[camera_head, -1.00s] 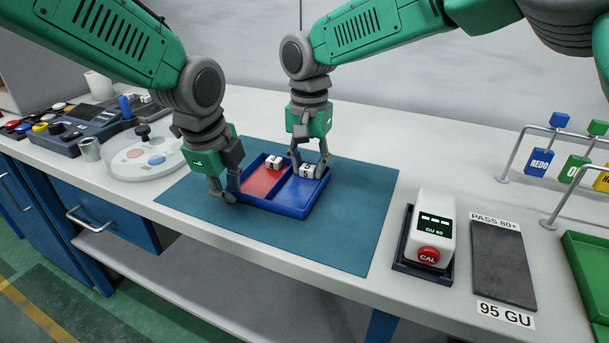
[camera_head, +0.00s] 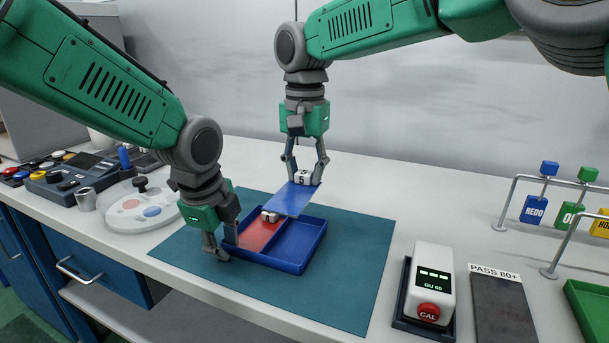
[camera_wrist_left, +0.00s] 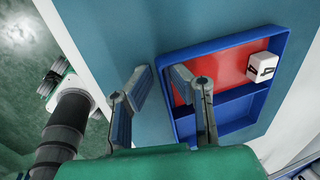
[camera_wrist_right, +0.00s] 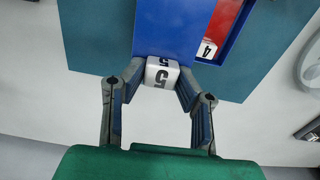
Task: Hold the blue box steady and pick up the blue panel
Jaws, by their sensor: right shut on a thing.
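The blue box (camera_head: 283,263) is a shallow two-part tray on the teal mat, with a red panel (camera_head: 258,236) in its left compartment. My left gripper (camera_head: 222,249) is low at the box's left wall. In the left wrist view its fingers (camera_wrist_left: 162,78) stand apart on either side of the wall, one inside and one outside. My right gripper (camera_head: 304,178) is shut on the white block marked 5 (camera_wrist_right: 161,73) on the blue panel (camera_head: 291,199). The panel is held above the box, also seen in the right wrist view (camera_wrist_right: 166,28). The right compartment is empty.
The red panel carries a white block marked 4 (camera_head: 270,216). A gloss meter (camera_head: 431,284) and dark plate stand right of the teal mat (camera_head: 343,290). A round dish (camera_head: 138,207) and control box lie left. The mat's front right is clear.

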